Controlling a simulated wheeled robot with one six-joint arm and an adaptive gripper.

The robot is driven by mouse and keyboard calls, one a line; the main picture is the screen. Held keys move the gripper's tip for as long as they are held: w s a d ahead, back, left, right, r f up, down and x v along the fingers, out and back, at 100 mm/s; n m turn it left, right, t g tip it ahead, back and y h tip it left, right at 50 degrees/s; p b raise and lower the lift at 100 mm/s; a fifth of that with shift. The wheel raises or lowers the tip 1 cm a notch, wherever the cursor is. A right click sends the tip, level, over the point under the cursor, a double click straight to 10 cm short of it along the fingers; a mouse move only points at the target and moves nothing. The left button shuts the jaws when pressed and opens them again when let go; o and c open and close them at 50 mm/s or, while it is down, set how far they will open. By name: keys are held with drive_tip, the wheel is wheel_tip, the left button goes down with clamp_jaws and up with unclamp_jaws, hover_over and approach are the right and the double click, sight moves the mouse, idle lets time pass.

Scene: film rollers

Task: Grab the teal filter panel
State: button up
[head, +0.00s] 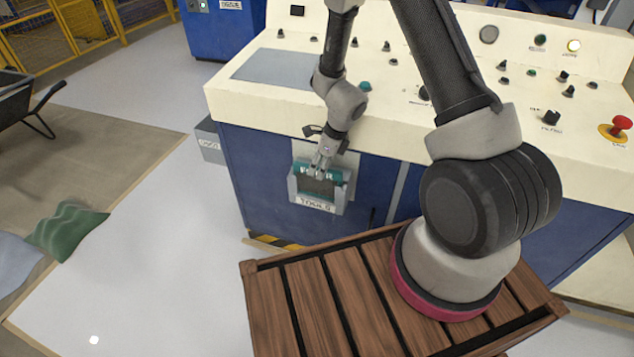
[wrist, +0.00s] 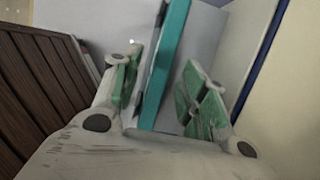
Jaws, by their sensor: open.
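The teal filter panel (head: 327,175) sits in a grey labelled holder (head: 318,206) on the blue front of the control console. In the wrist view the panel's teal edge (wrist: 168,55) runs up between my two fingers. My gripper (head: 320,170) is at the panel in the head view and partly covers it. In the wrist view my gripper (wrist: 160,95) is open, with a green-padded finger on each side of the panel. The right finger stands apart from the panel. I cannot tell whether the left finger touches it.
The cream console top (head: 270,105) with knobs and a red button (head: 622,123) lies above the holder. A slatted wooden platform (head: 300,310) is below my arm. A green cloth-like heap (head: 65,230) lies on the left floor. The pale floor (head: 150,240) between is mostly clear.

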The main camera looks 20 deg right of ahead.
drive_tip(key=shift+x, duration=0.9)
clamp_jaws()
drive_tip(key=shift+r, duration=0.15)
